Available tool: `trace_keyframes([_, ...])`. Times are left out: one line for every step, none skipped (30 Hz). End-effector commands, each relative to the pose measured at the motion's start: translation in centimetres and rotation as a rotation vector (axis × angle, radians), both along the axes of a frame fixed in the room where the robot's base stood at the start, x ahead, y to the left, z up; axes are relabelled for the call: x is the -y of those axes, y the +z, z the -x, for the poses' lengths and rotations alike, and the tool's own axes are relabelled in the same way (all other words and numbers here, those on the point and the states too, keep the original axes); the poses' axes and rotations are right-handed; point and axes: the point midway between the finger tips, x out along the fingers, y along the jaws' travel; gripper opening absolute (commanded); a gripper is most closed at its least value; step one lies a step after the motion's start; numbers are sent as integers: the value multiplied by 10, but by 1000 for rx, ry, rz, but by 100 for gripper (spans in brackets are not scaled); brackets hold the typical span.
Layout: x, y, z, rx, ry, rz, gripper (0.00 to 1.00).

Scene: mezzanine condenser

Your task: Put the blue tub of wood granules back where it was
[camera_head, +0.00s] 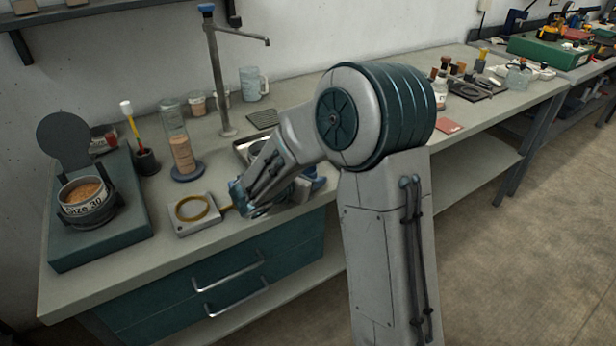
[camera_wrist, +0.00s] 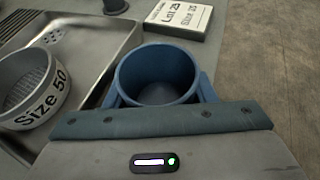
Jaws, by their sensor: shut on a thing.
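The blue tub (camera_wrist: 158,72) is between the fingers of my gripper (camera_wrist: 160,92) in the wrist view. My gripper is shut on it. The tub looks upright, and I see no granules inside; its floor is dark. In the head view my gripper (camera_head: 277,192) is over the front of the bench, right of a pale square plate with a yellow ring (camera_head: 193,208). My arm hides most of the tub there. Whether the tub touches the bench I cannot tell.
A metal tray (camera_wrist: 112,52) holding a "Size 50" sieve (camera_wrist: 35,90) lies left of the tub. A lettered block (camera_wrist: 178,14) stands beyond it. A "Size 30" sieve of brown granules (camera_head: 85,197) sits on a green device. A tap stand (camera_head: 218,80) rises behind.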

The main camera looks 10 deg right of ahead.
Motion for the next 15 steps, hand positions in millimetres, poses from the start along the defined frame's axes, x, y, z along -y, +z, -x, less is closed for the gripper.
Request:
trace_keyframes([0,-2,0,0,0,0,27])
trace_keyframes([0,-3,0,0,0,0,27])
trace_keyframes([0,-5,0,0,0,0,27])
trace_keyframes([0,-5,0,0,0,0,27])
trace_keyframes([0,-4,0,0,0,0,56])
trace_keyframes([0,-4,0,0,0,0,59])
trace_keyframes([0,-4,0,0,0,0,59])
trace_keyframes([0,-4,0,0,0,0,59])
trace_keyframes([0,-4,0,0,0,0,59])
trace_keyframes([0,-4,0,0,0,0,59])
trace_keyframes([0,-4,0,0,0,0,59])
trace_keyframes([0,-4,0,0,0,0,59])
trace_keyframes([0,-3,0,0,0,0,59])
trace_keyframes([0,-3,0,0,0,0,59])
trace_keyframes([0,-2,0,0,0,0,59])
